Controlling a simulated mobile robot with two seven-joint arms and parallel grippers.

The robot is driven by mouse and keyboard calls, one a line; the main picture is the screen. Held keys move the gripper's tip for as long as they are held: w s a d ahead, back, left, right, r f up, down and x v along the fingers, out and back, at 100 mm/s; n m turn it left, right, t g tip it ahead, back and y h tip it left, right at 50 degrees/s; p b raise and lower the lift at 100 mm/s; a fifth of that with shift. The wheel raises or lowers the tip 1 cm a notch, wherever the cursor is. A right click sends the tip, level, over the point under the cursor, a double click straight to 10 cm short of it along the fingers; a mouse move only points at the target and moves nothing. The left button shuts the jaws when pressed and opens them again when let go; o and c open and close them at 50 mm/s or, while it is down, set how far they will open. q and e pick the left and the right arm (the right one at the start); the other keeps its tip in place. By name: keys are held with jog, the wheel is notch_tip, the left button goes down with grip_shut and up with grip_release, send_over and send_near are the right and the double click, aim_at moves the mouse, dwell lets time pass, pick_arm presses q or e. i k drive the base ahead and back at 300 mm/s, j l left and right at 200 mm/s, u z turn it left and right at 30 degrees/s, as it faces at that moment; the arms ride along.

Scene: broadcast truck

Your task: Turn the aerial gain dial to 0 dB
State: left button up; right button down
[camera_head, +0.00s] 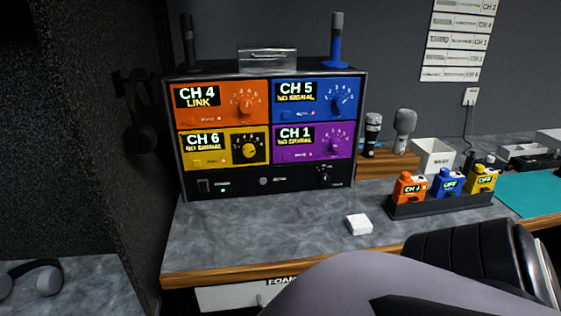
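A receiver rack (264,190) stands at the back of the grey worktop. Its bottom black panel has a small dark dial (324,178) at the right with tiny light marks, which may be the aerial gain dial; its label and pointer are too small to read. Four coloured channel modules sit above it, orange CH 4 (221,103), blue CH 5 (316,98), yellow CH 6 (224,147) and purple CH 1 (313,143), each with its own numbered knob. Neither gripper's fingertips show. Part of my own arm fills the lower right, well apart from the rack.
A white block (359,224) lies on the worktop in front of the rack. A dark tray (440,206) with orange, blue and yellow packs stands at the right. Two microphones (404,128) stand on a wooden block (386,164). The worktop directly before the rack is clear.

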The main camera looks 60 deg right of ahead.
aim_at(324, 177)
jog(key=z, duration=0.4)
jog(key=l+z, duration=0.15)
jog(key=z, duration=0.25)
jog(key=l+z, duration=0.1)
jog(key=z, duration=0.3)
jog(key=l+z, duration=0.1)
jog(key=z, duration=0.3)
